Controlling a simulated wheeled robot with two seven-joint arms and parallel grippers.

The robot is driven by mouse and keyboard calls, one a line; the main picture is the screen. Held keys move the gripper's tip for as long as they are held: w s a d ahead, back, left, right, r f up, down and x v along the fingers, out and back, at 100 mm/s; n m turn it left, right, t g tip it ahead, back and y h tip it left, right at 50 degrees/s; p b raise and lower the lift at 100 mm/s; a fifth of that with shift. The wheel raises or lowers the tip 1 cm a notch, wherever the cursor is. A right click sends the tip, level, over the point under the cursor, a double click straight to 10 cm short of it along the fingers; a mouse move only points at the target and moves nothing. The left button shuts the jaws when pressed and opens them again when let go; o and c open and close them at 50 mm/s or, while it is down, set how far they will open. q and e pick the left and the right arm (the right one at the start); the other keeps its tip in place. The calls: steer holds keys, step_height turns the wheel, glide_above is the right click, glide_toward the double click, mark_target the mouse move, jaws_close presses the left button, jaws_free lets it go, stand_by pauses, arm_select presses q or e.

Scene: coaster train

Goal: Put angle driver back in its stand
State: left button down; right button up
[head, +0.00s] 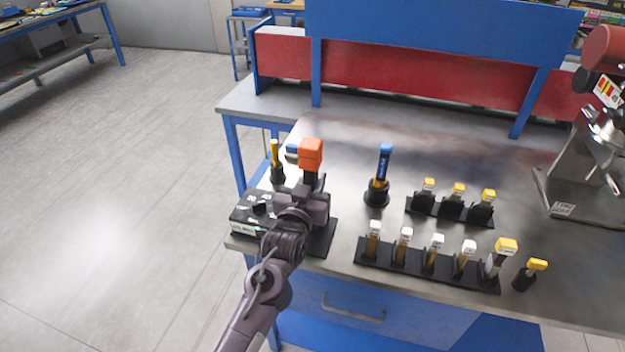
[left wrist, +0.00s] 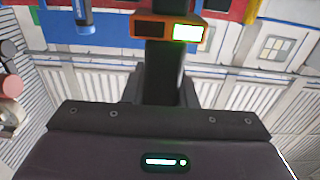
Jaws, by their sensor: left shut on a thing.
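My left gripper (head: 312,190) is shut on the dark shaft of an upright tool with an orange block (head: 311,152) on top, which I take to be the angle driver. In the left wrist view, the dark shaft (left wrist: 163,75) stands between the fingers, and the orange-edged top shows a lit green display. My left arm and gripper hide the tool's lower end. A flat black base (head: 322,240) lies under the gripper at the table's left front. I cannot tell whether the tool touches it, or whether it is the stand.
A black box (head: 243,228) sits left of the gripper. A yellow-topped tool (head: 274,153) stands behind it. A blue tool (head: 384,163) stands in a round black holder (head: 376,197) to the right. Two black racks (head: 420,268) hold several small tools. The table's back middle is clear.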

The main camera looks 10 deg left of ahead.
arm_select(q)
steer(key=shift+f+b, duration=0.35)
steer(key=shift+f, duration=0.05)
stand_by(0.6)
